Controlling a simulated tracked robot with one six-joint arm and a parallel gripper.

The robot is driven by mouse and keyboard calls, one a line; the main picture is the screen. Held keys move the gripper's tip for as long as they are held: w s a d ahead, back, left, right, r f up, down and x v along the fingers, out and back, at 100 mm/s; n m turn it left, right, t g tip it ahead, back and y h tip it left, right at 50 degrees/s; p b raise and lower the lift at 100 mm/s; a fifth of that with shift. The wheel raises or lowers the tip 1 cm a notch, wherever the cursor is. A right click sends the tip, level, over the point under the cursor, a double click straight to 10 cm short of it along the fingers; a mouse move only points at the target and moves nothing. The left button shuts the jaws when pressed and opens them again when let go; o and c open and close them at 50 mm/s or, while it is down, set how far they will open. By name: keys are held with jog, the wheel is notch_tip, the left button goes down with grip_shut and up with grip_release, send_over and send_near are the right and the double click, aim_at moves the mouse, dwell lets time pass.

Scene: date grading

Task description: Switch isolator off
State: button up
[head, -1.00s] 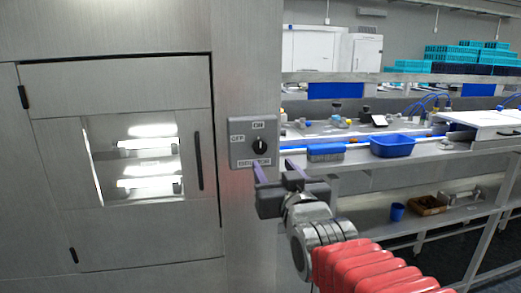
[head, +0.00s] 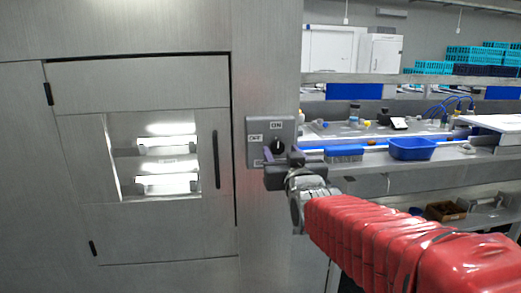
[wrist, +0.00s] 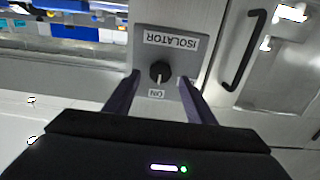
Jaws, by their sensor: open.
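The grey isolator box (head: 254,127) is on the steel panel right of the windowed door, with ON above and OFF at left. Its black knob (head: 279,145) is near the centre, its pale pointer towards ON. In the wrist view the box (wrist: 190,60) is upside down, and the knob (wrist: 159,71) points at the ON label. My gripper (head: 279,157) is in front of the box and hides its lower part. In the wrist view my gripper (wrist: 159,78) is open, its purple fingers either side of the knob. I cannot tell whether they touch it.
The windowed door (head: 78,158) has a dark handle (head: 216,160) left of the box; it also shows in the wrist view (wrist: 243,48). At right, a bench holds a blue tub (head: 412,148) and a blue block (head: 343,153). Teal crates (head: 475,56) are stacked behind.

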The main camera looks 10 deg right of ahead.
aim_at(278, 147)
jog(key=shift+w, duration=1.75)
jog(key=shift+c, duration=0.4)
jog(key=c, duration=0.9)
jog(key=shift+a, duration=0.1)
jog(key=shift+c, duration=0.3)
